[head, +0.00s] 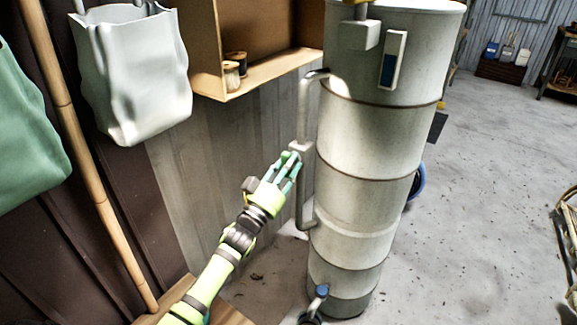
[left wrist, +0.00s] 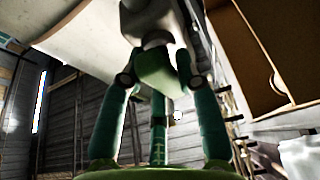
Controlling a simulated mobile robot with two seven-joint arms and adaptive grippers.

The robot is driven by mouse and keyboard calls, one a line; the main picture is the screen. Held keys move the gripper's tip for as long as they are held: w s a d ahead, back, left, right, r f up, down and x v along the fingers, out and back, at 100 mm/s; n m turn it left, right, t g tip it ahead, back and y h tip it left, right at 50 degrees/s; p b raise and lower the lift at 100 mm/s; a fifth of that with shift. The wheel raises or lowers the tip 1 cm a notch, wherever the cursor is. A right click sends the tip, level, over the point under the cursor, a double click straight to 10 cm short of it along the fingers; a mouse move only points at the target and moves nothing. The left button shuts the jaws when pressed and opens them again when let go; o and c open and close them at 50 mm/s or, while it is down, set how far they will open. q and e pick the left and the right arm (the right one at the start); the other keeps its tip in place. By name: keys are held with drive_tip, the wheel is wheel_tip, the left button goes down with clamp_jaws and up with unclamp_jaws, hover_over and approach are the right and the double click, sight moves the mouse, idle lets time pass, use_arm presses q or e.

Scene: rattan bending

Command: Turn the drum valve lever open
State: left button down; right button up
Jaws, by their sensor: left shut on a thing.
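A tall pale drum (head: 372,150) stands upright at centre right in the head view. A grey pipe (head: 303,105) runs down its left side and carries a pale grey valve block (head: 303,149) about halfway down. My left gripper (head: 292,160) reaches up from below with its teal fingers at that block. In the left wrist view the gripper (left wrist: 153,60) is shut on a pale grey part (left wrist: 153,25) there, seemingly the valve lever. The fingers hide much of it, so its angle cannot be told. My right gripper is out of view.
A blue-topped fitting (head: 322,291) sits at the drum's foot. A wooden shelf (head: 265,72) with spools hangs left of the drum. A white bag (head: 135,75), a green bag (head: 25,130) and a bamboo pole (head: 75,140) are further left. The floor at right is mostly clear.

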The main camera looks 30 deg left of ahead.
use_arm(q)
drive_tip(key=shift+m, duration=0.5)
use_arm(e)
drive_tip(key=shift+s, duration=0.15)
use_arm(q)
drive_tip(key=c, duration=1.2)
unclamp_jaws()
drive_tip(key=shift+o, duration=0.2)
drive_tip(key=v, duration=1.2)
drive_tip(key=shift+a, duration=0.1)
